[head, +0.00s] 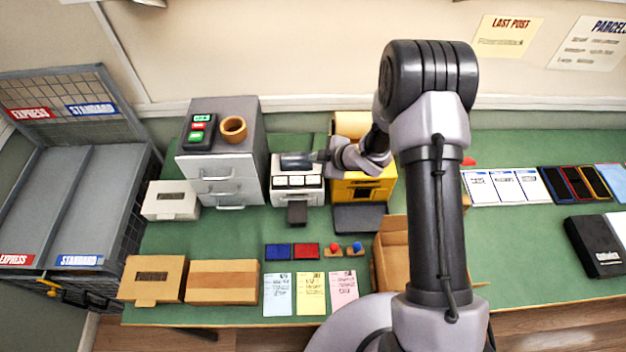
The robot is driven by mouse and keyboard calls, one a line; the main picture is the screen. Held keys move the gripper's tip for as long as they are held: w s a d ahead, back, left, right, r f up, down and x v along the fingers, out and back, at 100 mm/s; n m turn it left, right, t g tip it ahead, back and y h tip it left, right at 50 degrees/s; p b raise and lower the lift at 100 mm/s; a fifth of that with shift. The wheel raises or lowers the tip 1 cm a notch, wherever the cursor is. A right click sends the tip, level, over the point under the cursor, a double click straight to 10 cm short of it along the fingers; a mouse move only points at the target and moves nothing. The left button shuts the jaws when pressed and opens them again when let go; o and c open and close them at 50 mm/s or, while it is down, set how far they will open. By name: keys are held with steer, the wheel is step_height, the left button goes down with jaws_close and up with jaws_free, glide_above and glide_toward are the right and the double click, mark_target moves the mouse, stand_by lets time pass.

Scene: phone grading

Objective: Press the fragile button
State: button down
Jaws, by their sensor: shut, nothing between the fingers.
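A white machine (284,196) stands on the green table near the middle, with a row of pale keys (297,181) on its front and a dark slot part below. The lettering on the keys is too small to read, so I cannot tell which one is the fragile button. My gripper (286,161) reaches in from the right and is over the top of this machine, just behind the keys in the picture. It is shut and empty. I cannot tell whether it touches the machine.
A yellow machine (377,188) stands close on the right. A grey drawer cabinet (222,170) on the left bears a black panel (200,133) with green and red buttons and a brown ring (233,128). Cards, ink pads (278,251) and an open carton (393,240) lie in front.

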mark_target(316, 181)
step_height(316, 181, down, 8)
steer(key=b, duration=0.5)
steer(key=shift+r, duration=0.1)
stand_by(1.6)
steer(key=shift+f+b, duration=0.45)
steer(key=shift+b, duration=0.25)
steer(key=shift+f+b, duration=0.4)
steer(key=shift+b, duration=0.05)
stand_by(0.5)
steer(key=shift+r+p, duration=0.55)
steer(key=shift+r, duration=0.3)
step_height(316, 181, up, 5)
steer(key=p, duration=0.3)
steer(key=shift+r+p, duration=0.1)
steer(key=shift+p, duration=0.2)
